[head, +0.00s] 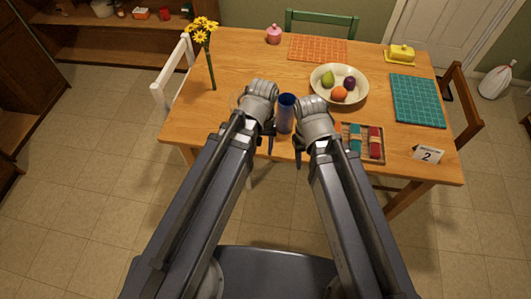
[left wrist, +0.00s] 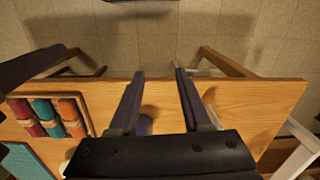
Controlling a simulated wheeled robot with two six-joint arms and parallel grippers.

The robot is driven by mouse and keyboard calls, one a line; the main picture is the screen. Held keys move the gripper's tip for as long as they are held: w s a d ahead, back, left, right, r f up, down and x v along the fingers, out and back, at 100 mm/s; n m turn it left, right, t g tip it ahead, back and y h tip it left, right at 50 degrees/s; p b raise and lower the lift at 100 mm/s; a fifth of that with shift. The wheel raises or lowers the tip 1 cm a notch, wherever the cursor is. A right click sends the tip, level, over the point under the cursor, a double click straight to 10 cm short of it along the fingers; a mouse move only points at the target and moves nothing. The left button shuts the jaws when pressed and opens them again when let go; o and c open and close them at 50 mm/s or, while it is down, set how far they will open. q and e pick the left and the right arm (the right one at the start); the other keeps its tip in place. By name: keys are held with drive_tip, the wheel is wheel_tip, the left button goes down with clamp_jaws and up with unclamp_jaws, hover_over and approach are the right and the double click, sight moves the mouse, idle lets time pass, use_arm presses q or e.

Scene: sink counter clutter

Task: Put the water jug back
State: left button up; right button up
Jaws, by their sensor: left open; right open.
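No thing is clearly recognisable as a water jug. A tall dark blue cylindrical vessel (head: 286,114) stands upright near the front edge of the table, between my two grippers. My left gripper (head: 266,126) is just left of it, pointing down and largely hidden by my arm. In the left wrist view its two fingers (left wrist: 160,80) are apart over the table's front edge. A small bluish rounded thing (left wrist: 146,125) shows partly behind the left finger; I cannot tell whether it is the vessel. My right gripper (head: 306,146) is open, right of the vessel.
The wooden table (head: 250,60) holds a fruit bowl (head: 321,89), a tray of coloured rolls (head: 363,157), a number 2 card (head: 428,154), a teal mat (head: 417,100), an orange mat (head: 317,48), a butter dish (head: 401,53), a pink pot (head: 273,36) and yellow flowers (head: 203,29). Chairs surround it.

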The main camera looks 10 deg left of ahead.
use_arm(q)
drive_tip(key=s+d+m, duration=0.1)
drive_tip(key=m, duration=0.1)
drive_tip(key=s+d+m+y, duration=0.1)
drive_tip(key=s+m, duration=0.1)
idle(1.4)
